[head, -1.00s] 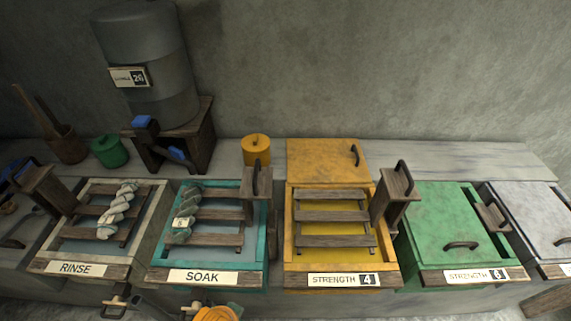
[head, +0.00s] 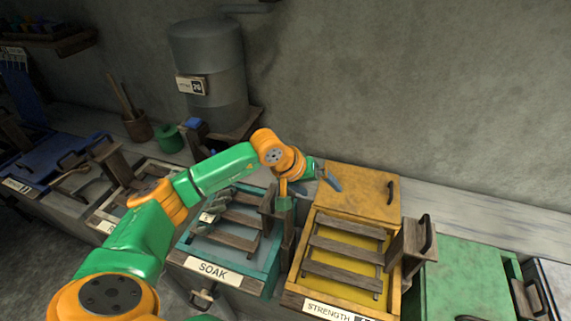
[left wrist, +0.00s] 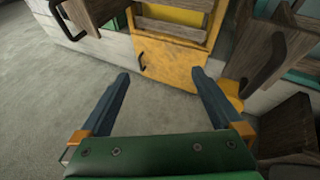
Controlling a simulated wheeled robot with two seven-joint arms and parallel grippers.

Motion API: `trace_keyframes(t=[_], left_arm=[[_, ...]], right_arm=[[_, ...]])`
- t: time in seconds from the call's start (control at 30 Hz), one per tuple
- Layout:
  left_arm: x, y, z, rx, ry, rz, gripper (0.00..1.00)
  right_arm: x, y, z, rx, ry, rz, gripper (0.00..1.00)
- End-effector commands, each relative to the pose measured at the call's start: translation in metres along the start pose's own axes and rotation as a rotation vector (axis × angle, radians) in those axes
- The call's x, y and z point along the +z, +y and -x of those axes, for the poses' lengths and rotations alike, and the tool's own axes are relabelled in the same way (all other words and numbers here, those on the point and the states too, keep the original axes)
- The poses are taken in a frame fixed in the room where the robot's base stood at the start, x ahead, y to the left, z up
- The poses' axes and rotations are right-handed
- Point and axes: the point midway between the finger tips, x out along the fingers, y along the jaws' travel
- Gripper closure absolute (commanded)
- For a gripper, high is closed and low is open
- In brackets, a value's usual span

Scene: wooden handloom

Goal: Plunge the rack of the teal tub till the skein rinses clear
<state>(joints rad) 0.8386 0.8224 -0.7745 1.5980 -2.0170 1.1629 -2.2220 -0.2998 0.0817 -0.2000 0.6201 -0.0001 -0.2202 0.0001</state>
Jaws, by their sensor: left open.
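The teal tub (head: 222,277) is labelled SOAK. Its slatted rack (head: 231,238) carries a twisted pale green-grey skein (head: 214,209) at its left side. The rack's wooden post with a dark handle (head: 268,198) is at the tub's right, partly hidden by my left arm; a wooden post with a dark handle, which looks like it, shows at the right of the left wrist view (left wrist: 262,45). My left gripper (head: 327,177) is open and empty, beyond and right of that handle, near the yellow lid. Its blue fingers (left wrist: 160,82) are wide apart. My right gripper is not in view.
The yellow tub (head: 298,284) stands right of the teal one, its lid (head: 362,190) behind it and its handle post (head: 408,250) at its right. A green-lidded tub (head: 465,280) lies further right. A grey barrel (head: 208,70) stands behind. My arm hides much of the rinse tub.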

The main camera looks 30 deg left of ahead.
Motion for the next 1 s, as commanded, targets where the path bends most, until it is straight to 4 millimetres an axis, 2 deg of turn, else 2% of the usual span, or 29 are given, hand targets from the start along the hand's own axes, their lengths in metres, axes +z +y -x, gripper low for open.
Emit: trace_keyframes(t=[0.03, 0.1, 0.2, 0.27, 0.37, 0.93, 1.0], left_arm=[[-0.018, -0.027, 0.012, -0.126, 0.034, -0.085, 0.00], [-0.036, -0.059, 0.029, -0.281, 0.054, -0.177, 0.00], [-0.049, -0.084, 0.045, -0.403, 0.059, -0.238, 0.00], [-0.051, -0.090, 0.048, -0.431, 0.059, -0.252, 0.00], [-0.048, -0.096, 0.040, -0.436, 0.057, -0.255, 0.00], [-0.020, -0.133, -0.027, -0.429, 0.056, -0.253, 0.00], [-0.023, -0.129, -0.021, -0.429, 0.058, -0.253, 0.00]], right_arm=[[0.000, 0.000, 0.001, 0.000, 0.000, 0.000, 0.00], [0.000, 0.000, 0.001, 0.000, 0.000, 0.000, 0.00], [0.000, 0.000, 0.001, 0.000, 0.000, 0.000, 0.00], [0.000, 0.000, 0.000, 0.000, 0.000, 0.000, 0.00], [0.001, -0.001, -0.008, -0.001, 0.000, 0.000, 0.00], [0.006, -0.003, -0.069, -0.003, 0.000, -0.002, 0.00], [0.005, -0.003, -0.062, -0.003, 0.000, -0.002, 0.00]])
